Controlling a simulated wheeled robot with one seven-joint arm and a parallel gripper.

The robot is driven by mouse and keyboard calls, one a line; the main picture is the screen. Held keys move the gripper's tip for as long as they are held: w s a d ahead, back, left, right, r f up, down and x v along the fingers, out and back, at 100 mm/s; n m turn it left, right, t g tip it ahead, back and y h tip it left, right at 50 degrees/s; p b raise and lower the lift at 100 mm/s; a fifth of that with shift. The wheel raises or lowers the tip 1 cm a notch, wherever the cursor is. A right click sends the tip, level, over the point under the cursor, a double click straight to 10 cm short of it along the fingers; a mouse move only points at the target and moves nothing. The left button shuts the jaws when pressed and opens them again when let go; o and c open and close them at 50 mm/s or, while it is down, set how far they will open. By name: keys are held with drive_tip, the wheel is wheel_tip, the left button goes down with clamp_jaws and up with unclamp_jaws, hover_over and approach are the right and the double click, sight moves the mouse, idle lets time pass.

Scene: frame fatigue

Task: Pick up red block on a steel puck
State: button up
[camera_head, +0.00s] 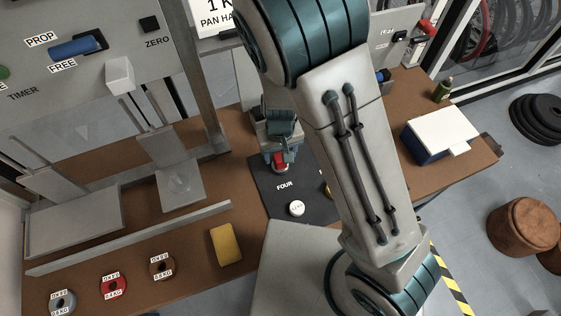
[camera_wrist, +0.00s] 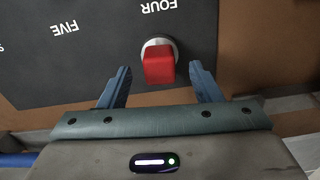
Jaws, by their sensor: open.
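The red block (camera_wrist: 159,66) stands on a round steel puck (camera_wrist: 152,43) on the dark mat, close to the word FOUR, in the wrist view. My gripper (camera_wrist: 160,74) is open, with one blue finger on each side of the red block and a gap to each. In the head view my gripper (camera_head: 280,160) points down over the mat, and a little of the red block (camera_head: 280,169) shows beneath it. The puck is mostly hidden there.
The dark mat (camera_head: 262,200) lies on a brown table and bears a white round piece (camera_head: 297,208). A yellow block (camera_head: 226,244) and several labelled discs (camera_head: 113,286) lie at the front left. A metal test stand (camera_head: 181,186) rises on the left. A white-topped box (camera_head: 441,134) sits on the right.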

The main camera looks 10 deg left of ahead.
sight(280, 156)
wheel_tip(280, 156, down, 4)
drive_tip(key=shift+w+f, duration=0.1)
drive_tip(key=c, duration=0.9)
